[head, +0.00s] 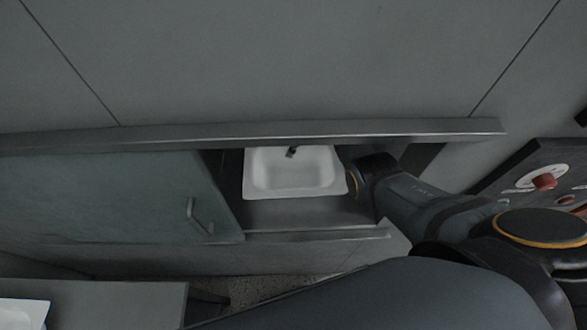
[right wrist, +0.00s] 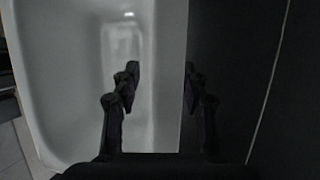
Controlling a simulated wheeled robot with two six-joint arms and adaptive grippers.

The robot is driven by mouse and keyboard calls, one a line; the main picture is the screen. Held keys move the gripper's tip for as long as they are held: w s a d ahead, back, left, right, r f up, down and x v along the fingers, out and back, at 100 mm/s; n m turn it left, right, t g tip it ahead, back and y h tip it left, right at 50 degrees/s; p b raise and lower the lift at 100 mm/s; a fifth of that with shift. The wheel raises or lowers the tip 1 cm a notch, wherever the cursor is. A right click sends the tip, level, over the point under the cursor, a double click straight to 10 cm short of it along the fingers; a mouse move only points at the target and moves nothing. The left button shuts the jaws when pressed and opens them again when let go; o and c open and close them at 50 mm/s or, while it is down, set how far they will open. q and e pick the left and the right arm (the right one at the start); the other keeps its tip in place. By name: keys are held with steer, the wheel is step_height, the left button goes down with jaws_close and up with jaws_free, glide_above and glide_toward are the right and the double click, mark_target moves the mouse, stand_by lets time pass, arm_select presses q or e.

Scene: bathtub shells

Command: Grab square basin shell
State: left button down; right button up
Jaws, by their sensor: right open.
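The square basin shell (head: 293,180) is white with rounded corners and sits in the open part of a grey cabinet or tub-like recess. In the right wrist view its white rim and wall (right wrist: 168,110) run between my fingers. My right gripper (right wrist: 160,72) is open, with one finger over the basin's inside and the other beyond its outer edge, over the dark surface. The rim lies between the fingers, and I cannot tell whether either touches it. In the head view my right arm reaches to the basin's right side, and the fingertips are hidden. My left gripper is not in view.
A greenish glass panel (head: 120,200) with a metal handle (head: 199,216) covers the left of the recess. A metal ledge (head: 300,134) runs behind the basin. A dark panel with a red knob (head: 543,181) stands at the right. A white piece (head: 22,313) shows at lower left.

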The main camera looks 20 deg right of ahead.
steer(key=shift+f, duration=0.1)
steer(key=shift+f, duration=0.2)
stand_by(0.5)
jaws_close()
stand_by(0.9)
